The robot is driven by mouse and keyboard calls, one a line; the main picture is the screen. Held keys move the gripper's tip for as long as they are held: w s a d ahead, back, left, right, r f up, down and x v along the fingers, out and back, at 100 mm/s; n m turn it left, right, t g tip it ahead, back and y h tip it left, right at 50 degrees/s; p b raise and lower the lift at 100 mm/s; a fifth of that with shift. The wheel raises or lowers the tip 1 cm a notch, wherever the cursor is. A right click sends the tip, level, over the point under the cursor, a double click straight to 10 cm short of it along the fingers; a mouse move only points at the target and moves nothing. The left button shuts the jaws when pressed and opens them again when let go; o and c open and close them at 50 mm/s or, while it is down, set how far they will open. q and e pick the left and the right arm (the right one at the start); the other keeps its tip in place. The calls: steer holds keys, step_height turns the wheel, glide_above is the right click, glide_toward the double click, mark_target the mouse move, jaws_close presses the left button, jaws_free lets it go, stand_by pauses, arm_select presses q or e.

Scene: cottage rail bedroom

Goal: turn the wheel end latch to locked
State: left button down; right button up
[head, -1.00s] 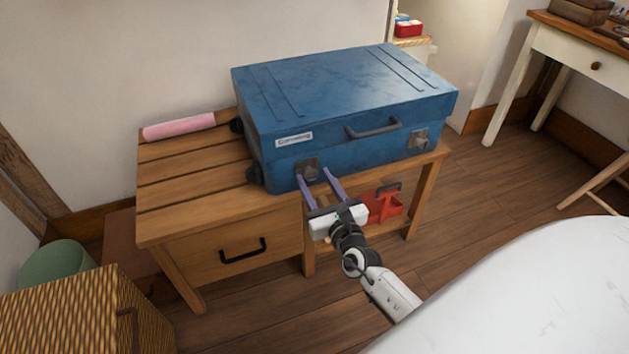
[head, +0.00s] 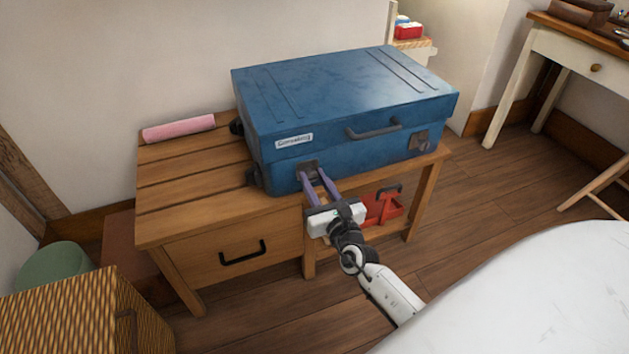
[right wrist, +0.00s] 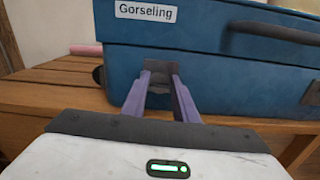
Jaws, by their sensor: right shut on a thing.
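A blue suitcase (head: 345,110) lies flat on a wooden bench, with a name label on its front. Its wheels (head: 254,174) are at the left end. The wheel end latch (head: 308,166) is on the front, near that end; it also shows in the right wrist view (right wrist: 158,67). My right gripper (head: 313,178) reaches it from the front, its purple fingers (right wrist: 160,88) shut on the latch's knob. The fingertips and plate hide most of the knob, so its angle cannot be told. My left gripper is not in view.
A second latch (head: 419,141) and a handle (head: 374,129) are on the suitcase front. The bench (head: 190,205) has a drawer below and a pink roll (head: 179,128) on top. A red caddy (head: 383,208) sits under it. A white bed (head: 530,290) is at the lower right.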

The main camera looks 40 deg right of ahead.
steer(key=shift+f+m+b, duration=0.1)
steer(key=shift+m+b, duration=0.4)
steer(key=shift+m, duration=0.9)
steer(key=m+b, duration=0.3)
steer(key=m, duration=0.1)
steer(key=shift+f+m, duration=0.1)
steer(key=shift+m, duration=0.2)
steer(key=m+b, duration=0.2)
steer(key=m, duration=0.3)
steer(key=shift+d+b, duration=0.1)
steer(key=shift+b, duration=0.3)
steer(key=m, duration=0.2)
steer(key=shift+m+b, duration=0.3)
steer(key=shift+m, duration=0.1)
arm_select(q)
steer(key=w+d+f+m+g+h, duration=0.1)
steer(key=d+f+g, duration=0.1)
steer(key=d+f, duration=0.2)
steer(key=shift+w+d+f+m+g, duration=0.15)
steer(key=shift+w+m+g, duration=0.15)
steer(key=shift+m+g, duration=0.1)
arm_select(e)
steer(key=shift+m, duration=1.1)
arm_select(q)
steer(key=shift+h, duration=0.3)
